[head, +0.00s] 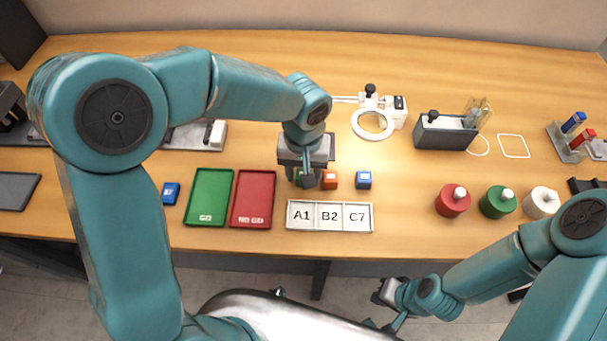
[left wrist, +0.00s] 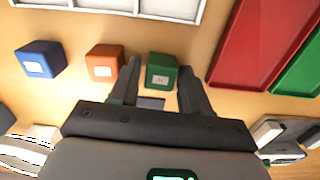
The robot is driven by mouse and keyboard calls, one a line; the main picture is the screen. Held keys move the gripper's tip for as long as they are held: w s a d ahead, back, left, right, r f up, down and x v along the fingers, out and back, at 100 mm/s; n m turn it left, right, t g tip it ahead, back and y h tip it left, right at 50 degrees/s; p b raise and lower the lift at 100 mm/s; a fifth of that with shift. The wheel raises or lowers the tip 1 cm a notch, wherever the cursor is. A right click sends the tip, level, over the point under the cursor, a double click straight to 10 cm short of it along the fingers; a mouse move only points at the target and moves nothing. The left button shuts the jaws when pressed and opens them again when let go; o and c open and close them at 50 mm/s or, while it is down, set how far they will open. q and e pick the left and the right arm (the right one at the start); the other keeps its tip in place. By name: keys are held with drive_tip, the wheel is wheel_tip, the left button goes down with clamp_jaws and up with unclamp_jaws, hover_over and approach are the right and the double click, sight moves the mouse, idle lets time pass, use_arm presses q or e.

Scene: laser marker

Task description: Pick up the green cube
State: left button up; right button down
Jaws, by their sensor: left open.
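The green cube (left wrist: 161,71) sits on the wooden table with a small white label on its face. In the head view it (head: 299,176) is mostly hidden by my left gripper (head: 305,176). In the left wrist view my left gripper (left wrist: 158,88) is open, with one finger on each side of the green cube and a gap to it. I cannot tell whether the fingertips are down at the cube's level. My right gripper (head: 387,296) is off the table's front edge, empty-looking, its jaws too small to judge.
An orange cube (left wrist: 105,63) stands close beside the left finger in the wrist view, and a blue cube (left wrist: 40,59) farther left. A white tray labelled A1, B2, C7 (head: 330,229) lies in front. A red tray (head: 254,198) and green tray (head: 208,197) lie left.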

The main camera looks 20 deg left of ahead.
use_arm(q)
drive_tip(key=shift+s+f, duration=0.1)
drive_tip(key=shift+c, duration=0.3)
drive_tip(key=c, duration=0.7)
drive_tip(key=shift+o, duration=0.2)
